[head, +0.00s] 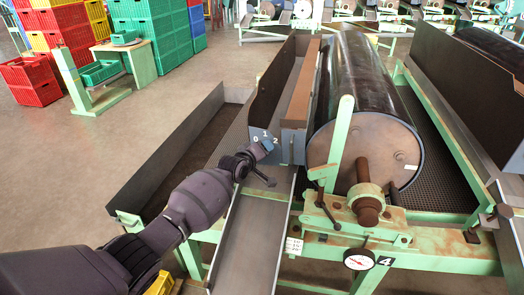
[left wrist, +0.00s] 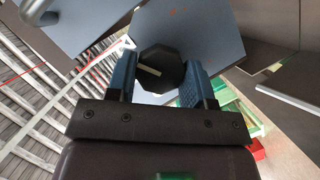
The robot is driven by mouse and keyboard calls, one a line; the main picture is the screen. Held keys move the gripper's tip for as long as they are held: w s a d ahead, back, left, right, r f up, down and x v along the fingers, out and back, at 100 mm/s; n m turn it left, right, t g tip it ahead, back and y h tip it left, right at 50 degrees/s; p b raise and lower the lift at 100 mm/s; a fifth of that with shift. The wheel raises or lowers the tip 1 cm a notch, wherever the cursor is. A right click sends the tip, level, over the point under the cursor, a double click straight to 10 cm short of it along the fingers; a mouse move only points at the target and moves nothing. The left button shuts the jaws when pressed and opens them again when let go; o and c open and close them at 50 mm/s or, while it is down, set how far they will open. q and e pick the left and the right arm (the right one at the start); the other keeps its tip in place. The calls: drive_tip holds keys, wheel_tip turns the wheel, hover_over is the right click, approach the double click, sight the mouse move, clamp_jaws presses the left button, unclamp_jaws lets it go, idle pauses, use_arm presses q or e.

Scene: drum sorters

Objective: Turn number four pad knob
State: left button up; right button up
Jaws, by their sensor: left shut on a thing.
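The pad knob (left wrist: 160,68) is black and faceted, with a pale pointer line on its face. It sits on a blue-grey panel (left wrist: 205,32) in the left wrist view. My left gripper (head: 268,146) is at the front panel (head: 290,147) of the drum sorter, over a dial with the marks 0, 1 and 2. In the left wrist view its two blue fingers (left wrist: 160,82) are shut on the knob from both sides. In the head view the gripper hides the knob. A black plate with a white 4 (head: 386,261) is on this sorter's green frame. My right gripper is not in view.
The dark drum (head: 366,90) is right of the panel. A metal chute (head: 250,240) slopes down below my gripper. A black lever (head: 328,208) and a round gauge (head: 359,260) are on the frame at right. Stacked crates (head: 165,35) stand at back left, with open floor before them.

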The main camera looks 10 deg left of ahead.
use_arm(q)
drive_tip(key=o, duration=0.9)
drive_tip(key=shift+s, duration=0.1)
drive_tip(key=p+v, duration=0.4)
drive_tip(key=v, duration=0.6)
drive_tip(key=shift+s+a+r, duration=0.1)
drive_tip(key=shift+s+a, duration=0.1)
drive_tip(key=shift+s, duration=0.1)
